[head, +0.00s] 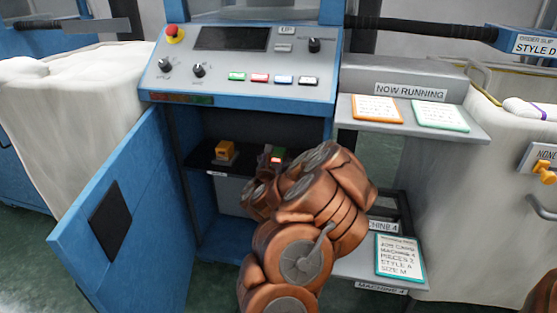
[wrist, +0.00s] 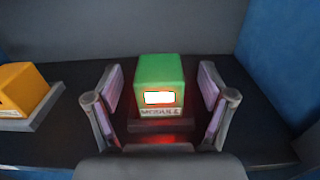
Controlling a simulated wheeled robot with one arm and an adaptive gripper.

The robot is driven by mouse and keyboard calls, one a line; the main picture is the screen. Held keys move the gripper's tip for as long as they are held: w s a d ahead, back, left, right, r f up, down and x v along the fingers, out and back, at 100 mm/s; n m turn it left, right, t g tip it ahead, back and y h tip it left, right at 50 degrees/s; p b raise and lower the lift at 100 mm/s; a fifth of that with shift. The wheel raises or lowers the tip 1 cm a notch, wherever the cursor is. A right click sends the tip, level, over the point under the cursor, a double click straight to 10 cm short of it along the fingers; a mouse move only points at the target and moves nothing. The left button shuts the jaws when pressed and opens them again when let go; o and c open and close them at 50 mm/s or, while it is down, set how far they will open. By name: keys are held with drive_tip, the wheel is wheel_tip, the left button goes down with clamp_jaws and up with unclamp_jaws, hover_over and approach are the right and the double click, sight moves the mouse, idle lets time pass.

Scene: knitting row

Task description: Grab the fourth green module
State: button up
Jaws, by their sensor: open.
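A green module (wrist: 159,72) with a glowing red-edged white window sits on a dark shelf inside the cabinet. The label below its window is too blurred to read surely. My gripper (wrist: 161,98) is open, with one finger on each side of the green module and a visible gap to both. The fingers are not closed on it. In the head view only a small part of the green module (head: 278,153) shows beyond my arm, which hides most of the gripper.
An orange module (wrist: 22,88) stands on its base to the left on the same shelf (wrist: 60,146). Blue cabinet walls flank the shelf. The blue cabinet door (head: 110,215) hangs open at left. A control panel (head: 240,68) overhangs above; a card shelf (head: 470,128) juts out at right.

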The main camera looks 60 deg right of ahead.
sight(279, 148)
drive_tip(key=shift+b+x, duration=0.5)
drive_tip(key=shift+x, duration=2.05)
drive_tip(key=shift+w, duration=0.15)
drive_tip(key=c, duration=1.2)
